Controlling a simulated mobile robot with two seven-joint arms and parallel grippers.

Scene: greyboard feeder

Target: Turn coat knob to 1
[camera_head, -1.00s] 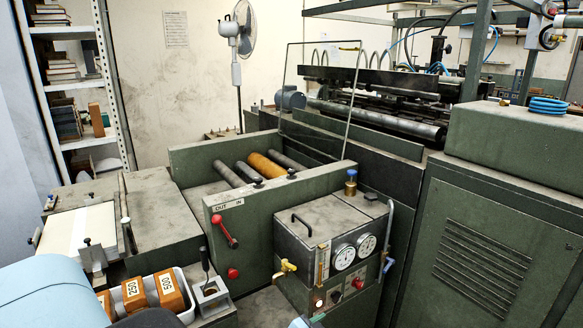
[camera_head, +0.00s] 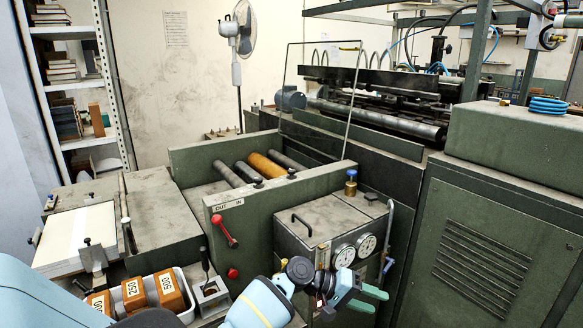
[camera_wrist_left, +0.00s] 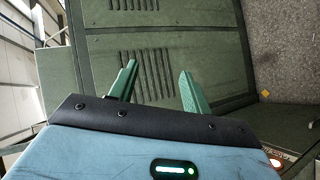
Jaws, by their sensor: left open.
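The coat knob cannot be made out now. In the head view my left arm and gripper cover most of the lower front of the control box (camera_head: 325,213), below its two round gauges (camera_head: 344,256). My left gripper (camera_head: 377,301) is in front of that box face, with its green fingers apart and pointing right. In the left wrist view the open fingers (camera_wrist_left: 158,70) have nothing between them. Behind them is a green louvred cabinet panel (camera_wrist_left: 190,62). My right gripper is not in view.
A red-knobbed lever (camera_head: 225,232) stands on the green panel left of the box. A white tray with orange blocks (camera_head: 168,290) is at the lower left. A thin pipe (camera_head: 388,238) runs down the box's right edge. The large louvred cabinet (camera_head: 490,250) stands at the right.

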